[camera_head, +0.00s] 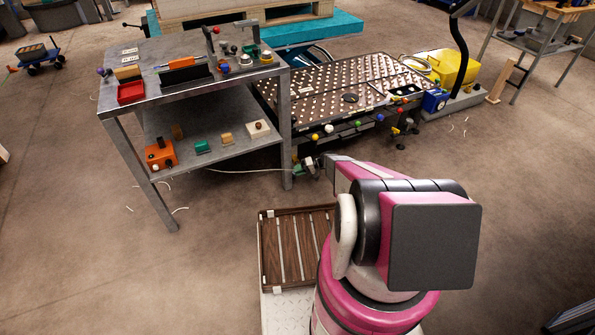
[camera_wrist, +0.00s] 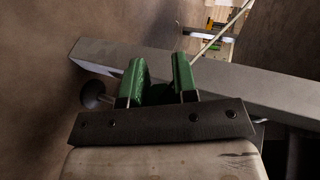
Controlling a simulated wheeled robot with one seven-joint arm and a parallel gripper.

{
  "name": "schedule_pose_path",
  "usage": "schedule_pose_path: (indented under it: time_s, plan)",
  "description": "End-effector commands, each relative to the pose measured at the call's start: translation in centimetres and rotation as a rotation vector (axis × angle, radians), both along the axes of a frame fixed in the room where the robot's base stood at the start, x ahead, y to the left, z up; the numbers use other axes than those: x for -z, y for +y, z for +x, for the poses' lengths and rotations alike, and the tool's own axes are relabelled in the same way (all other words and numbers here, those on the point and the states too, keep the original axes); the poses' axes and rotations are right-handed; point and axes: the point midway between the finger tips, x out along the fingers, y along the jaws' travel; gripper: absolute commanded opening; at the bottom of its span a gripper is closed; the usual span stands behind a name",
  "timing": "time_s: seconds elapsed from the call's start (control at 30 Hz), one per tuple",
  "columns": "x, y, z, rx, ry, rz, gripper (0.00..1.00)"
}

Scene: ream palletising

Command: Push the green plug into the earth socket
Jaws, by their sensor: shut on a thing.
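My gripper (camera_head: 303,165) is low beside the right front leg of the grey steel table, at the end of my outstretched arm. It is shut on the green plug (camera_head: 296,162), which is small and partly hidden in the head view. In the wrist view two upright green pieces show at my gripper (camera_wrist: 158,82), and I cannot clearly separate plug from jaws there. A pale cable (camera_head: 240,171) runs left from the plug under the lower shelf; it also shows in the wrist view (camera_wrist: 222,33). I cannot make out the earth socket for certain.
The grey table (camera_head: 190,95) carries a red tray (camera_head: 131,92) and fixtures. Its lower shelf holds an orange box (camera_head: 160,154) and small blocks. A studded table (camera_head: 350,92) with coloured knobs stands right. A wooden slatted tray (camera_head: 284,211) lies in front.

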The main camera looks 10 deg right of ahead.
Motion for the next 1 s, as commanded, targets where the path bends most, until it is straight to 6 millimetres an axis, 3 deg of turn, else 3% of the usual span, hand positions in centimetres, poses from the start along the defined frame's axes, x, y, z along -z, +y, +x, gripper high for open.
schedule_pose_path:
  time_s: [0.63,1.0]
  plan:
    - [0.0,-0.7,-2.2,0.0,0.0,0.0,0.0]
    - [0.0,-0.8,-2.3,0.0,0.0,0.0,0.0]
